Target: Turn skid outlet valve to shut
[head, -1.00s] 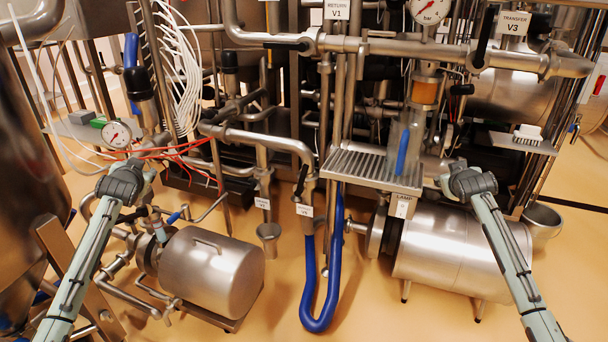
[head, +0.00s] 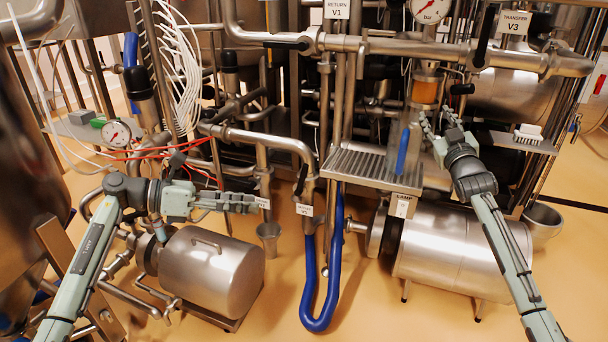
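Several valves carry tags, but I cannot read which one is the skid outlet valve. A black handle (head: 301,180) stands roughly upright on the pipe end above the blue hose, with a small white tag (head: 305,210) beneath it. Another small tag (head: 263,203) hangs to its left, partly behind my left fingertips. My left gripper (head: 254,202) points right, short of the black handle and apart from it; its fingers show edge-on, so their opening is unclear. My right gripper (head: 436,117) points up by the sight glass, fingers spread, with nothing between them.
Valve V1 (head: 306,43) has a horizontal black handle; valve V3 (head: 486,38) has a near-upright one. A grated shelf (head: 365,168) stands between my grippers. The blue hose (head: 308,290) loops down to the floor. A steel pump housing (head: 212,272) sits below my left gripper.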

